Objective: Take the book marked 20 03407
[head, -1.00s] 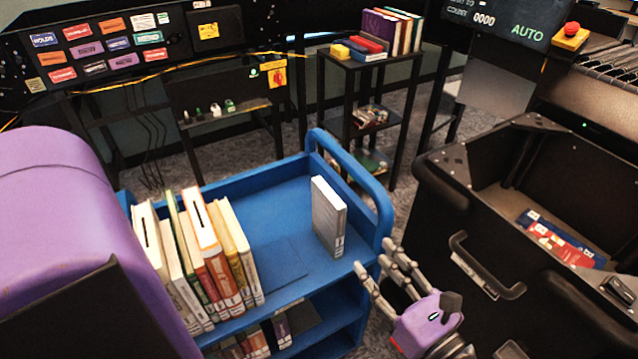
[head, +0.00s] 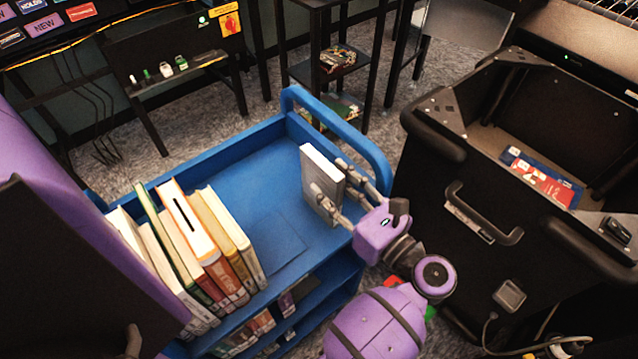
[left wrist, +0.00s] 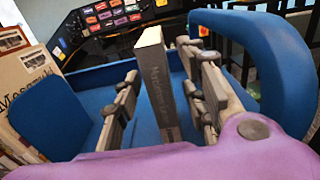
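A grey book with white page edges (head: 318,165) stands upright and alone on the right part of the blue cart's top shelf (head: 255,175). In the left wrist view the grey book (left wrist: 160,90) has lettering on its cover or spine, too blurred to read fully. I cannot read the mark 20 03407 on any book. My left gripper (head: 340,188) is at the grey book, with fingers on both sides of it. In the left wrist view my left gripper (left wrist: 165,95) looks spread around the book; firm contact is not clear. My right gripper is not in view.
A leaning row of several books (head: 200,240) stands on the shelf's left part. The cart's raised blue end handle (head: 345,130) is close behind the grey book. A black bin (head: 480,200) stands to the right. Shelf surface between row and book is clear.

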